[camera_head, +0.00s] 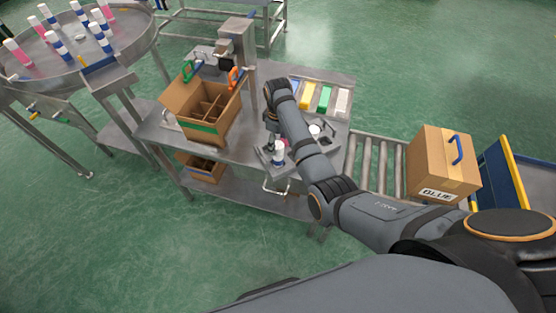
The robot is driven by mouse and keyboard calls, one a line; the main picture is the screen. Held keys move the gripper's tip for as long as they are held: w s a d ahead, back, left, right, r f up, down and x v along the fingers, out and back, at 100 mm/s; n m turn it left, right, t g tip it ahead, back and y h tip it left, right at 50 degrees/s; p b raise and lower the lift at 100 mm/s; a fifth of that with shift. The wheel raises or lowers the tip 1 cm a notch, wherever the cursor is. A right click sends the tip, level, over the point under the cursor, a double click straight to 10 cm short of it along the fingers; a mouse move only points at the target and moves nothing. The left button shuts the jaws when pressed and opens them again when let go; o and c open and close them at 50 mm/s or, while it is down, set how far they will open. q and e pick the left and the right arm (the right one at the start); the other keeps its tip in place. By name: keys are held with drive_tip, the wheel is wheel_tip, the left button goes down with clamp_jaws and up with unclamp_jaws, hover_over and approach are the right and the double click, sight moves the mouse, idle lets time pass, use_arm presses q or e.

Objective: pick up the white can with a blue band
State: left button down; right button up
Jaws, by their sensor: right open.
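A white can with a blue band (279,153) stands on a small plate at the front edge of the steel workbench (240,160). My right arm comes in from the right and reaches over the bench. My right gripper (274,142) points down, open, right at the top of this can. The view is too small to tell whether the fingers touch it, and the gripper and wrist partly cover the area around it. My left gripper is not in view.
An open divided carton (204,107) stands on the bench left of the gripper. Coloured trays (323,97) lie behind my arm. A round table (120,45) holds several pink and blue-banded cans.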

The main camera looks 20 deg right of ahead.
sight(278, 156)
wheel_tip(278, 156, down, 5)
drive_tip(key=shift+f+p, duration=0.1)
drive_tip(key=shift+p, duration=0.5)
clamp_jaws()
